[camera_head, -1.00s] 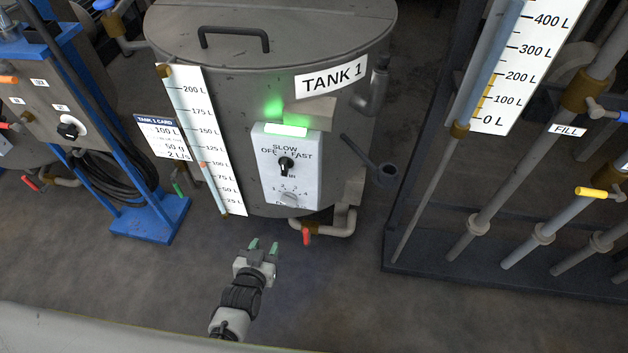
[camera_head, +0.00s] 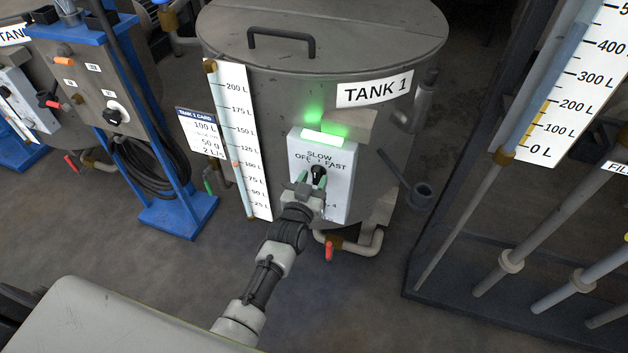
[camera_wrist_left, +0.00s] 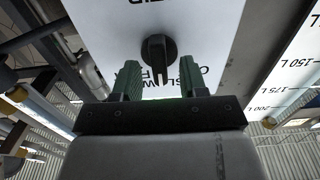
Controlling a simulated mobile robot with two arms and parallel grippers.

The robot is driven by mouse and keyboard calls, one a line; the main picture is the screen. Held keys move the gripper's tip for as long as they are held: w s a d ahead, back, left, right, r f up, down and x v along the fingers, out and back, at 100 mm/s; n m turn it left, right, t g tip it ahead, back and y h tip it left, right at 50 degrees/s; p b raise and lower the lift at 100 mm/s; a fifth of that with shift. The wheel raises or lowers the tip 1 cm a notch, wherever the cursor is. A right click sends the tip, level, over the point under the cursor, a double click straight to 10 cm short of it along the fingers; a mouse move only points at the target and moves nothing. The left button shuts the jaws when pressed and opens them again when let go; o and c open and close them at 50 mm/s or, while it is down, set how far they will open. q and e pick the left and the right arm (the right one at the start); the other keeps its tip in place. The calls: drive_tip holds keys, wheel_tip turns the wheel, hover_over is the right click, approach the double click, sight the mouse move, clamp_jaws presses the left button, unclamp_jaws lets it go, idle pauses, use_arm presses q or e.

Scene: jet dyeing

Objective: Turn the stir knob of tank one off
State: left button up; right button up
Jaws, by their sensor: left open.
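The stir knob (camera_head: 318,172) is a black knob on the white control panel (camera_head: 340,192) of tank 1 (camera_head: 290,88). The panel reads OFF, SLOW and FAST, and a green light (camera_head: 324,138) glows at its top. My left gripper (camera_head: 311,180) is open in front of the knob. In the left wrist view the knob (camera_wrist_left: 158,50) sits between and just beyond the green fingers of the gripper (camera_wrist_left: 158,82), with no visible grip. The lower dial on the panel is mostly hidden by my gripper. My right gripper is not in view.
A red-handled valve (camera_head: 329,250) and pipe sit below the panel. A grey ladle-like part (camera_head: 421,193) sticks out at the right. A level scale (camera_head: 240,140) and tank card (camera_head: 201,134) are left of the panel. A blue stand (camera_head: 178,212) is further left.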

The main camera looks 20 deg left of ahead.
use_arm(q)
drive_tip(key=shift+w, duration=0.3)
clamp_jaws()
